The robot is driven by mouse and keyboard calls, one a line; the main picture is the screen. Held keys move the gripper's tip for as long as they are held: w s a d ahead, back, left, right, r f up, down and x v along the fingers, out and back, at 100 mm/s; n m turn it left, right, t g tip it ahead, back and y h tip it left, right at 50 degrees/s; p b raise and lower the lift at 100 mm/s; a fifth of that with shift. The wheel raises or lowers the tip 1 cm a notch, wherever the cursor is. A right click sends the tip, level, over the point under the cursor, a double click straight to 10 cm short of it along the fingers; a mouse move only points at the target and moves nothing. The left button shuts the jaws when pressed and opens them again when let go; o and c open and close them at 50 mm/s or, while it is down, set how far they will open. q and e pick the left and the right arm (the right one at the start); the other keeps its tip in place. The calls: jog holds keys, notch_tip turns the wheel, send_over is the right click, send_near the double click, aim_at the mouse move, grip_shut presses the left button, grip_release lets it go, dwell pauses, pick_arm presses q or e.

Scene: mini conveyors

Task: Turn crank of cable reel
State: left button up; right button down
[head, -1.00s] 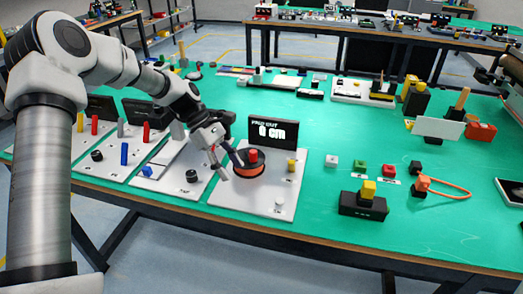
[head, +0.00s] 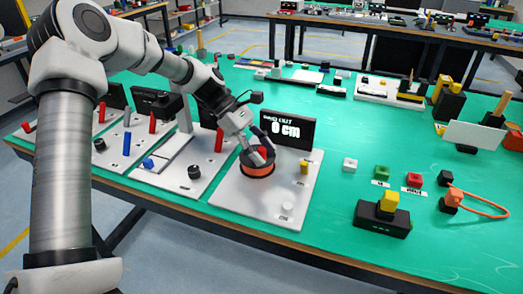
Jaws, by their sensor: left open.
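My right gripper is not in view.
A yellow peg (head: 304,168) and a white knob (head: 287,209) stand on the same board. Boards with red and blue pegs lie to the left. A black box with a yellow block (head: 389,201) and an orange cable loop (head: 482,203) are to the right.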

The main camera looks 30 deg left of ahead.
pick_arm(q)
jog(key=shift+w+f, duration=0.1)
grip_shut()
jog(key=shift+p, duration=0.3)
